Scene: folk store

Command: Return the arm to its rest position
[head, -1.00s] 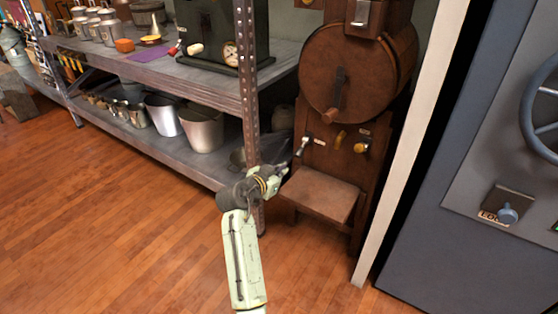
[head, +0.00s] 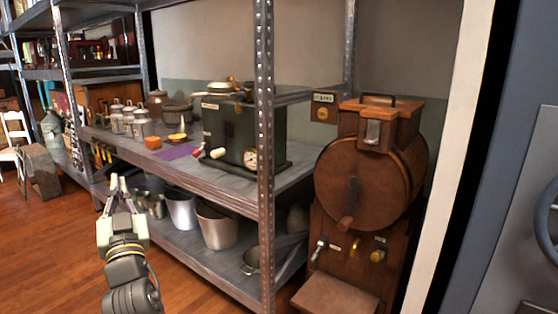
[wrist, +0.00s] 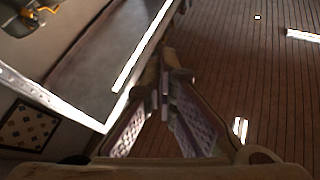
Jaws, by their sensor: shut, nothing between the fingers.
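My gripper (head: 119,185) is at the lower left of the head view, raised and pointing away from me, with its fingertips together and nothing between them. It is in front of the metal shelf unit (head: 215,190), seen against the lower shelf's pots. In the wrist view the two fingers (wrist: 163,75) meet near the middle of the picture, with the wooden floor to the right and a shelf surface to the left. My forearm is cut off by the bottom edge of the head view.
A dark box with a gauge (head: 235,135) and several jars stand on the shelf. Metal pots (head: 217,226) stand below. A wooden drum machine (head: 365,185) is right of the shelf post (head: 265,150). Wooden floor (head: 50,250) is open at left.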

